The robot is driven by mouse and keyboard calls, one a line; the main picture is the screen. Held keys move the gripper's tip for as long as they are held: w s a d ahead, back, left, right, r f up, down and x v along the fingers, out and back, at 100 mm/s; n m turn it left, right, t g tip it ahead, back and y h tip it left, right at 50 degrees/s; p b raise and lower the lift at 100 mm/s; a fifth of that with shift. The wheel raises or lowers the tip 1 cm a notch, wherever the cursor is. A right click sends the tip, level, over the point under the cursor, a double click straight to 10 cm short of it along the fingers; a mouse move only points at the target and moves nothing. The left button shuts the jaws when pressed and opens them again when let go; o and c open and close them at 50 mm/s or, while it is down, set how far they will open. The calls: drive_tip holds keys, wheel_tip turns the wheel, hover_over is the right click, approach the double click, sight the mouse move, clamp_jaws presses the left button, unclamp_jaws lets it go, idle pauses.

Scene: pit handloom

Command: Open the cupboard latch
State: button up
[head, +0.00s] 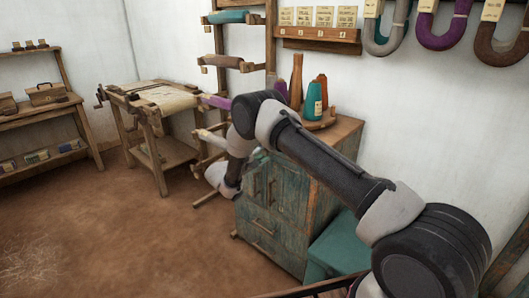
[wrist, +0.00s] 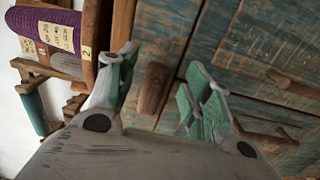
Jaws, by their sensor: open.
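The cupboard (head: 290,195) is worn blue-green wood with brown edges; its front also fills the right of the wrist view (wrist: 235,65). A small upright wooden latch piece (wrist: 153,88) shows on a brown upright of its front. My gripper (wrist: 160,72) is open, with one green-padded finger on each side of that piece in the picture. I see no finger touching it; the depth gap is hard to tell. In the head view my arm covers part of the cupboard front and the fingers are mostly hidden.
A wooden handle (wrist: 276,84) sticks out on the cupboard front. Cones of yarn (head: 314,98) stand on the cupboard top. A rack with a purple roll (wrist: 45,30) is close on the left. A teal box (head: 340,243) stands beside the cupboard. The brown floor (head: 150,240) is clear.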

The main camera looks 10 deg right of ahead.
drive_tip(key=v, duration=1)
drive_tip(key=s+d+f+n+g, duration=0.3)
drive_tip(key=s+d+f+g, duration=0.1)
drive_tip(key=s+f, duration=0.15)
drive_tip(key=s+d+r+g+y, duration=0.2)
drive_tip(key=s+d+r+g, duration=0.1)
drive_tip(key=s+d+g, duration=0.3)
drive_tip(key=s+d+r+m+t+y, duration=0.1)
drive_tip(key=s+d+r+m+y, duration=0.2)
drive_tip(key=s+r, duration=0.7)
drive_tip(key=s+d+r+m+t+y, duration=0.1)
drive_tip(key=s+d+r+m+y, duration=0.2)
drive_tip(key=s+r, duration=0.8)
drive_tip(key=s+d+r+m+t+y, duration=0.1)
drive_tip(key=s+d+r+m+y, duration=0.3)
drive_tip(key=s, duration=1.1)
drive_tip(key=d+r+y, duration=0.2)
drive_tip(key=d+r, duration=0.2)
drive_tip(key=r, duration=0.2)
drive_tip(key=shift+r+t+y, duration=0.25)
drive_tip(key=shift+t+y, duration=0.05)
drive_tip(key=shift+t, duration=0.1)
